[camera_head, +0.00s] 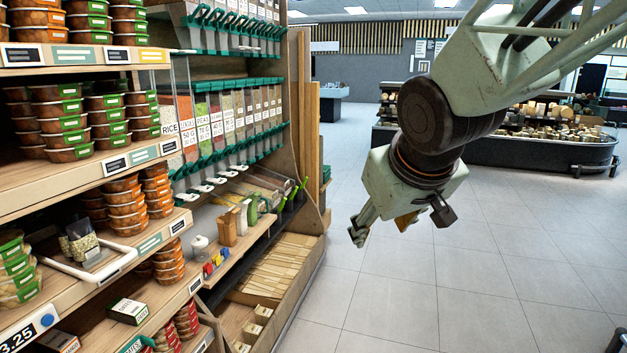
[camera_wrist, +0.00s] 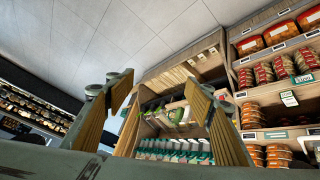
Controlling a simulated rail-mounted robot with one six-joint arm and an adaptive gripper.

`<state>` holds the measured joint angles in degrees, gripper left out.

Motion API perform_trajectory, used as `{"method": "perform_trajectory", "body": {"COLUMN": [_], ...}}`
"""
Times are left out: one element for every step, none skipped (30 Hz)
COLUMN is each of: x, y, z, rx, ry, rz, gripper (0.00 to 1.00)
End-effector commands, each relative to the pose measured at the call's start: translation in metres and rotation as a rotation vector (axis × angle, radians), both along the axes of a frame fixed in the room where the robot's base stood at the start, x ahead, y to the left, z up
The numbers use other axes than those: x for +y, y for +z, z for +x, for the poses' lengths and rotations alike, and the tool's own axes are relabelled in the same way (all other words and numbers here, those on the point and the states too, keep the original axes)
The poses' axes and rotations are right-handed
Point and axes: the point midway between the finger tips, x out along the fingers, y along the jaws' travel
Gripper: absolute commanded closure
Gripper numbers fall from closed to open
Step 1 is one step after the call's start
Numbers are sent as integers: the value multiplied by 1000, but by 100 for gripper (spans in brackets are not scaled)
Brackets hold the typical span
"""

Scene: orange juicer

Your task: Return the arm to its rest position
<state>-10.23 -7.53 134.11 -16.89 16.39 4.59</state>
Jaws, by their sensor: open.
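My gripper (camera_head: 382,228) hangs in the air over the tiled aisle floor, to the right of the shelving in the head view. My pale green arm comes down from the top right to it. In the wrist view, the two wood-coloured finger pads of my gripper (camera_wrist: 160,82) stand wide apart. Nothing is held between them; only floor and distant shelving show through the gap. The gripper touches nothing that I can see.
Shelves (camera_head: 97,185) of packed food tubs fill the left. Bulk dispensers (camera_head: 235,121) stand beside them, with a low wooden bin (camera_head: 272,268) below. A dark display counter (camera_head: 540,150) stands behind my arm. The grey floor (camera_head: 480,270) is clear.

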Motion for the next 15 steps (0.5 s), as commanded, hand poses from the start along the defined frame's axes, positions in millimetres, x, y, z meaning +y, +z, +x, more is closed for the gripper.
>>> {"method": "perform_trajectory", "body": {"x": [-7,-11,-16,-19,-23,-27,-31,-34,-38,-40,-43,-47,-49,-52,-55], "y": [3,4,5,6,6,8,8,8,9,9,10,10,11,11,11], "z": [-11,-17,-26,-32,-39,-47,-54,-61,-70,-77,-84,-93,-100,-107,-116], "rx": [7,14,23,28,35,43,52,58,67,73,81,89,97,103,112], "ry": [-15,-24,-37,-47,-56,-67,-76,-85,-96,-103,-111,-123,-131,-139,-149], "rz": [1,2,4,5,6,8,9,12,14,16,18,20,23,25,29], "gripper": [51,51,51,51,51,51,51,51,51,51,51,51,51,51,51]}}
